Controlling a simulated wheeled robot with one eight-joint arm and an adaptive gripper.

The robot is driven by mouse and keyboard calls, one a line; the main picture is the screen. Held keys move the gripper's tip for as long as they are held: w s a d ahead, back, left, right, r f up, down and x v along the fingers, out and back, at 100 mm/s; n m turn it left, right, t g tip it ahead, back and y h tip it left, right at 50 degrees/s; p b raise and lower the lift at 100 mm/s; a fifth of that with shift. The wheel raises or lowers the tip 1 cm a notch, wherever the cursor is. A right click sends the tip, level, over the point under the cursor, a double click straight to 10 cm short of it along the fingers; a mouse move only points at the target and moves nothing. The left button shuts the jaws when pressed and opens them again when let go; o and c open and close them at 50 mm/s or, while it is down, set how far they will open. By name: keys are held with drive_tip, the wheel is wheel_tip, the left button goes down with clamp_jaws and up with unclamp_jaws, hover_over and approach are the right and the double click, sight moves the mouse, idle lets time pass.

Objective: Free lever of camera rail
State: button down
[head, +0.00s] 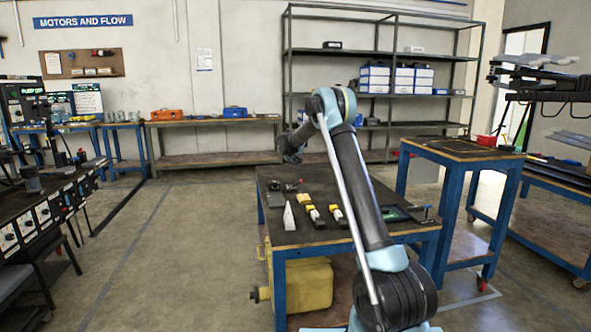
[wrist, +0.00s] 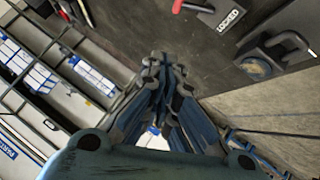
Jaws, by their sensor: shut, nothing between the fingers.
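I cannot tell how the lever joins the rail. My gripper (wrist: 163,65) is shut and empty, and its tips appear apart from the lever. In the head view my gripper (head: 291,158) hangs above the back left of the work table (head: 300,238), near small dark parts (head: 276,186).
A yellow tank (head: 305,287) sits underneath. A second bench (head: 463,150) stands to the right, and shelving (head: 385,50) is behind.

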drive_tip(key=shift+v, duration=2)
drive_tip(key=shift+d+r, duration=0.1)
drive_tip(key=shift+d, duration=0.15)
